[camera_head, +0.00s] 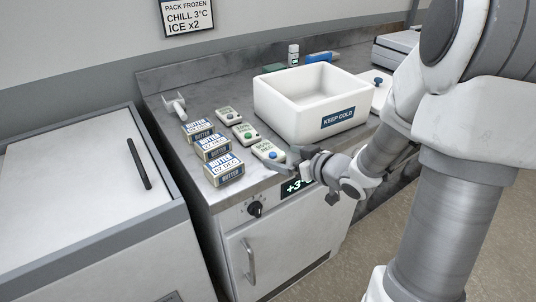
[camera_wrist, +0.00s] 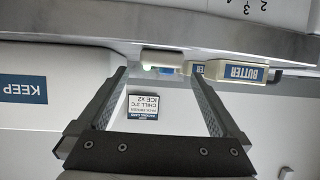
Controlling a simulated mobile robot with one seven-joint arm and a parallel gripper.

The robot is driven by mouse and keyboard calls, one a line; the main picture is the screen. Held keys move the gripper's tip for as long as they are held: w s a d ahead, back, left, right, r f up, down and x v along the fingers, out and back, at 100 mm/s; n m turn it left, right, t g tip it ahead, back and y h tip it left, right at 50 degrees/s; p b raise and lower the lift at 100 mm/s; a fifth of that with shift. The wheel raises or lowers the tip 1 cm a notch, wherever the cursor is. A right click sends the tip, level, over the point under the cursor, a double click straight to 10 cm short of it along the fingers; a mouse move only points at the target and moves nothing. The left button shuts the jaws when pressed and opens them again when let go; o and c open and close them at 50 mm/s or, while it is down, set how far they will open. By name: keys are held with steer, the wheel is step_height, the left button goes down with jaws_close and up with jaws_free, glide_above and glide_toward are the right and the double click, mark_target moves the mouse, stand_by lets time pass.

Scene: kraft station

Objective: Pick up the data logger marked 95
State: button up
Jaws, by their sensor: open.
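Three white data loggers lie in a row on the grey counter in the head view. The nearest data logger (camera_head: 267,152) has a blue button and a label that seems to read 95. The middle one (camera_head: 245,133) has a green button, and the far one (camera_head: 228,115) is too small to read. My gripper (camera_head: 294,158) is open and empty, just right of the nearest logger.
Several butter boxes (camera_head: 223,170) stand close left of the loggers; one butter box (camera_wrist: 240,73) shows in the wrist view. A white KEEP COLD box (camera_head: 290,119) stands behind my gripper. The counter's front edge (camera_head: 235,205) and a cabinet door lie below.

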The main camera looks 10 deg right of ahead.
mark_target(276, 153)
steer(key=b+x, duration=0.1)
steer(key=x, duration=0.4)
steer(key=shift+w+a+b, duration=0.15)
steer(key=shift+a+b, duration=0.05)
steer(key=shift+b, duration=0.15)
steer(key=shift+r, duration=0.1)
steer(key=c, duration=1.4)
